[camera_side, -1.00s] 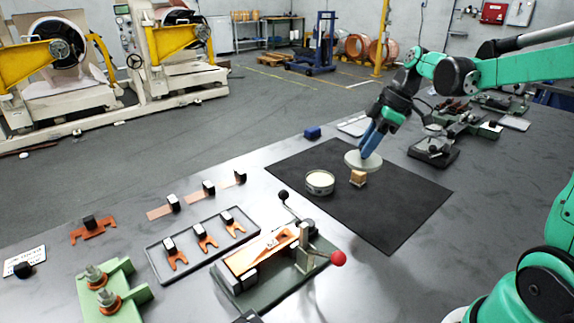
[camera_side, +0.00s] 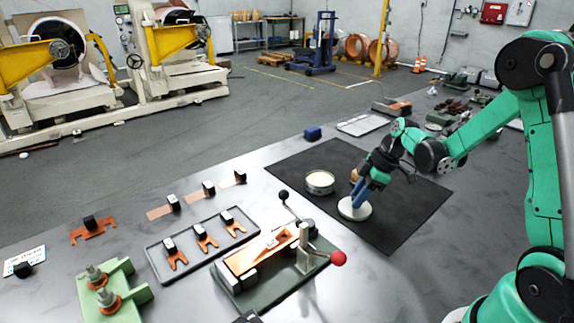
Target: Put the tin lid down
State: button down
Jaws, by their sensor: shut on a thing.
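The tin lid (camera_side: 355,210) is a pale round disc, low at the black mat and roughly level. I cannot tell if it touches the mat. My gripper (camera_side: 358,198) is shut on the lid from above, with its blue fingers at the lid's middle. The open round tin (camera_side: 320,182) stands on the mat up and to the left of the lid, apart from it, with pale contents showing.
The black mat (camera_side: 415,215) has free room to the right of and below the lid. A lever tool with a red knob (camera_side: 338,258) stands in front of the mat. A tray (camera_side: 160,262) with copper pieces lies to the left.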

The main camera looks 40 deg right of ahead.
jog(key=shift+f, duration=0.1)
jog(key=c, duration=0.6)
grip_release()
jog(key=shift+c, duration=0.2)
jog(key=v, duration=1.2)
jog(key=s+a+m+t+h, duration=0.3)
jog(key=a+m, duration=0.6)
jog(key=a, duration=0.7)
jog(key=shift+r+t, duration=0.25)
jog(key=shift+t, duration=0.25)
jog(key=shift+o, duration=0.2)
jog(key=shift+a, duration=0.15)
